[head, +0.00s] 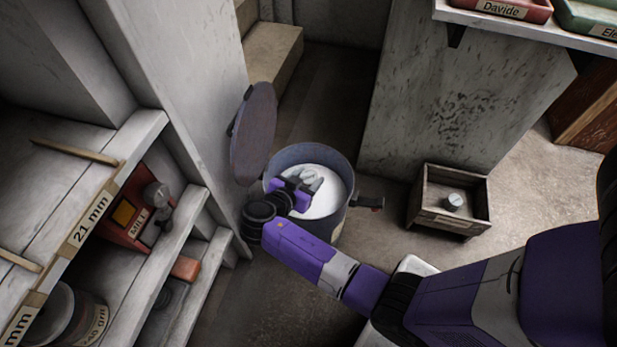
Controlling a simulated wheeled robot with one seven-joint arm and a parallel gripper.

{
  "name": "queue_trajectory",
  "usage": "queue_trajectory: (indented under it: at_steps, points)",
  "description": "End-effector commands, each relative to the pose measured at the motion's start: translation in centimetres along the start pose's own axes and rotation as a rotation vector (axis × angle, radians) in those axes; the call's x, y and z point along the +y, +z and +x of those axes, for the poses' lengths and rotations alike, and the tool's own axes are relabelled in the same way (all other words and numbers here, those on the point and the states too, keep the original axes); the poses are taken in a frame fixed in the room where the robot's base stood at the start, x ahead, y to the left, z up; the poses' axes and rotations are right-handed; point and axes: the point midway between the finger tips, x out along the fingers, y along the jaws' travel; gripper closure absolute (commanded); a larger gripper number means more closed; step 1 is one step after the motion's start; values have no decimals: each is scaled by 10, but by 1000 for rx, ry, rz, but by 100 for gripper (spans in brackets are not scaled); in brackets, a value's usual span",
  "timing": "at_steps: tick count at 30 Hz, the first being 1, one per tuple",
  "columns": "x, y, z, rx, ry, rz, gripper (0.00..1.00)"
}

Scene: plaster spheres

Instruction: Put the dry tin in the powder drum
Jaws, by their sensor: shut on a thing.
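The powder drum (341,218) is a grey round drum on the floor in the middle of the head view. White powder (326,200) shows inside. Its lid (253,135) stands open, tilted up on the left side. My gripper (309,181) is over the drum's mouth, within its rim as seen from here, shut on a small pale grey thing, the dry tin. The fingers and wrist hide most of the tin, and no label on it can be read. I cannot tell whether the tin touches the powder.
A shelf unit (145,130) with a red box (130,208) stands close on the left. A wooden crate (449,225) holding a small grey round item (453,201) sits right of the drum. A handle sticks out from the drum's right side.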

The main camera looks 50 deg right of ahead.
Motion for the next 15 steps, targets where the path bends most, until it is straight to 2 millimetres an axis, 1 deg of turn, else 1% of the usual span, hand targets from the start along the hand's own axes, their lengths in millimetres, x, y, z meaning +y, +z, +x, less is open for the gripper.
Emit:
queue_trajectory:
  at_steps: [15]
  points:
    - [0, 9, 5, 0, 0, 0, 96]
